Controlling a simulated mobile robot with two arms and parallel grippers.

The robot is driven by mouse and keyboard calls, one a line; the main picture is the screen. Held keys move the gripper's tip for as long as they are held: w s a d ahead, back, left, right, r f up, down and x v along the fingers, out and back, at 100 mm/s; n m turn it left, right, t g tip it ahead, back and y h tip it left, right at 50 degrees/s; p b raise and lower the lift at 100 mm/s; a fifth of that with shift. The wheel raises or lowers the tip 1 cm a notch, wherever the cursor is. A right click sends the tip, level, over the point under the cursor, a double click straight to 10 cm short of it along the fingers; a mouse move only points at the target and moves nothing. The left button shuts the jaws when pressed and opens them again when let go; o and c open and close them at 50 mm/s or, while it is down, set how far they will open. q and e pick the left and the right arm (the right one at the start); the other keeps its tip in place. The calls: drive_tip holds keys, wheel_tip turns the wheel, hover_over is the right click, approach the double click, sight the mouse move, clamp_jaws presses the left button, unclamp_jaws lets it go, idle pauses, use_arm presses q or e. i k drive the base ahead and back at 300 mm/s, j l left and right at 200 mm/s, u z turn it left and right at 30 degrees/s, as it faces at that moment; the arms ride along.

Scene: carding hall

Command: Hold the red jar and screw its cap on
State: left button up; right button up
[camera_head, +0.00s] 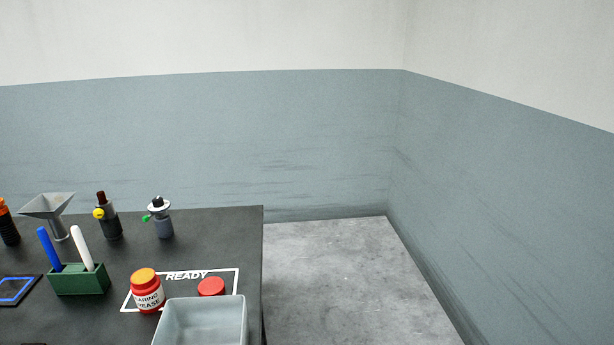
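The red jar (148,298) stands upright on the dark table, at the left side of a white outlined area marked READY. It has a white label with partly readable lettering, "...ARING ...EASE", and its round top shows orange. A round red cap (211,286) lies inside the outline to the right of the jar, apart from it. The grey bin in front hides the cap's near surroundings. Neither of my grippers is in view.
An empty light grey bin (240,322) stands close in front of the cap. A green holder (80,283) with a blue and a white stick is left of the jar. A funnel (48,207) and several small bottles line the back. The table's right edge borders bare floor (330,275).

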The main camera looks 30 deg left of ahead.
sight(147, 289)
drive_tip(key=i+l+u, duration=0.1)
drive_tip(key=u, duration=0.4)
drive_tip(key=i+l+u, duration=0.25)
drive_tip(key=u, duration=0.25)
drive_tip(key=i+l+u, duration=0.15)
drive_tip(key=u, duration=0.35)
drive_tip(key=l+u, duration=0.35)
drive_tip(key=u, duration=0.15)
drive_tip(key=l+u, duration=0.3)
drive_tip(key=u, duration=0.15)
drive_tip(key=l+u, duration=0.2)
drive_tip(key=l, duration=0.15)
drive_tip(key=i+l+u, duration=0.1)
drive_tip(key=l+u, duration=0.15)
drive_tip(key=l, duration=0.1)
